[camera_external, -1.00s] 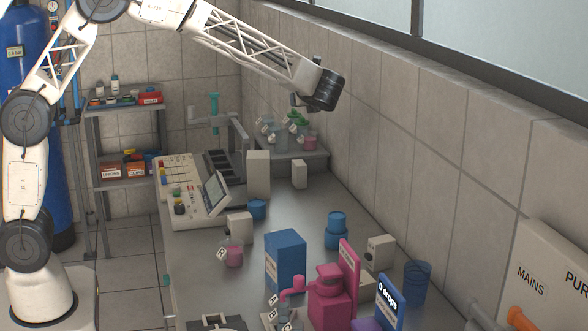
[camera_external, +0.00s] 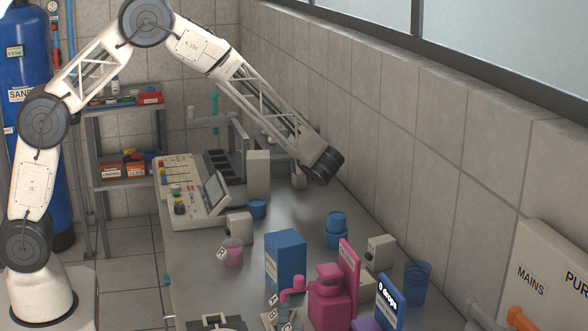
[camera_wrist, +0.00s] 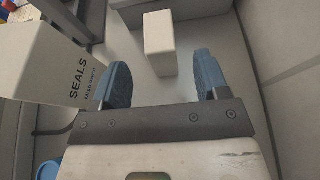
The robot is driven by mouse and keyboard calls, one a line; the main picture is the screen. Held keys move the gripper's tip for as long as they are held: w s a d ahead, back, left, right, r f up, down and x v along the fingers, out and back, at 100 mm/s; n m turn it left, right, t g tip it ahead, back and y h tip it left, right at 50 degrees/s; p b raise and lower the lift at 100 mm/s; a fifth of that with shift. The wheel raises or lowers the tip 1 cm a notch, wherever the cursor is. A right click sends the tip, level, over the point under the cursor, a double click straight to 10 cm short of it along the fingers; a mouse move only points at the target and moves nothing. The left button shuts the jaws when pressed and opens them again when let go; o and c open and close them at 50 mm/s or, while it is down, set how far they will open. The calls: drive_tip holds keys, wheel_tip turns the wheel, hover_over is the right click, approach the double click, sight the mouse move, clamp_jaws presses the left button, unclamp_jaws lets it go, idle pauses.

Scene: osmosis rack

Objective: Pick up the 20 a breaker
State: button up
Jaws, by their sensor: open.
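A small plain cream block (camera_wrist: 158,32) stands upright on the bench in the wrist view. It shows no readable label, so I cannot confirm that it is the 20 A breaker. My gripper (camera_wrist: 162,63) is open and empty, with two blue fingers. The block stands ahead of the fingertips, roughly centred in the gap, and looks apart from them. In the outside view my fingers are hidden behind the arm's end.
A taller cream box marked SEALS (camera_wrist: 52,62) stands close to the left finger; it also shows in the outside view (camera_external: 258,172). A blue container (camera_external: 257,209) is in front of it. The tiled wall (camera_external: 400,170) runs along the right.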

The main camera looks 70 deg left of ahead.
sight(300, 181)
drive_tip(key=shift+x, duration=1.3)
drive_tip(key=shift+x, duration=2.6)
drive_tip(key=shift+r, duration=0.1)
drive_tip(key=c, duration=1.1)
drive_tip(key=shift+o, duration=0.2)
drive_tip(key=shift+r, duration=0.15)
